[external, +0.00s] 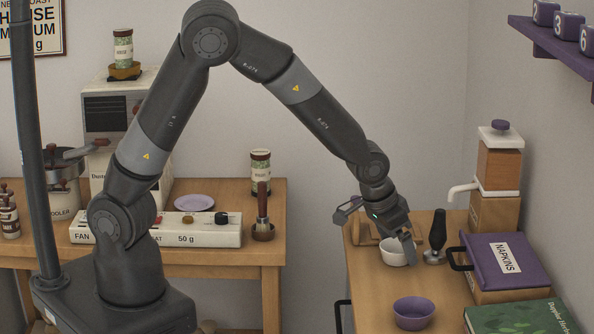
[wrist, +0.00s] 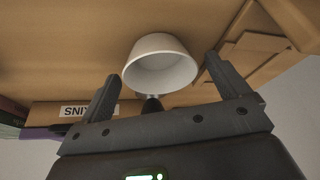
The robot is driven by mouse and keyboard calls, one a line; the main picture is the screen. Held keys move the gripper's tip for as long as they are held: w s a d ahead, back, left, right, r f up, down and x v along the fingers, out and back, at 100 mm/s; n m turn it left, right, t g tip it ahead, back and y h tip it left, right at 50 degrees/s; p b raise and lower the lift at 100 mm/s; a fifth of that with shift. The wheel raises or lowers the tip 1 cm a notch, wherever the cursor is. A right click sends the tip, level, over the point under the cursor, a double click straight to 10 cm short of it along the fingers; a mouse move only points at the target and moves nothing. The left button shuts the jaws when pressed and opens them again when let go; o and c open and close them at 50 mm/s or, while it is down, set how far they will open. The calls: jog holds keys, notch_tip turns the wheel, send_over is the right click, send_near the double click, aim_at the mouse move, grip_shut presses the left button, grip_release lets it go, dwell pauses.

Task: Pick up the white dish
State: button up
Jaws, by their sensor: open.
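The white dish (external: 396,255) is a small round bowl standing upright on the right-hand wooden table (external: 375,300). In the wrist view the white dish (wrist: 160,66) shows its open top, ahead of and between my two fingers. My gripper (external: 377,221) is open and empty, with its fingers spread close above the dish in the external view. In the wrist view my gripper (wrist: 158,82) shows a finger on each side of the dish, with visible gaps. I cannot tell the exact height between fingertips and dish. One finger partly covers the dish in the external view.
A black-handled tamper (external: 437,235) stands just right of the dish. A purple bowl (external: 413,313) stands nearer the front. A purple napkin box (external: 503,262), a green book (external: 520,318) and a wooden dispenser (external: 498,165) stand to the right. A low wooden piece lies behind the dish.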

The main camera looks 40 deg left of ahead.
jog(key=shift+w+d+f, duration=0.1)
jog(key=shift+w+f, duration=0.15)
jog(key=shift+f, duration=0.3)
jog(key=shift+c, duration=0.3)
jog(key=c, duration=0.9)
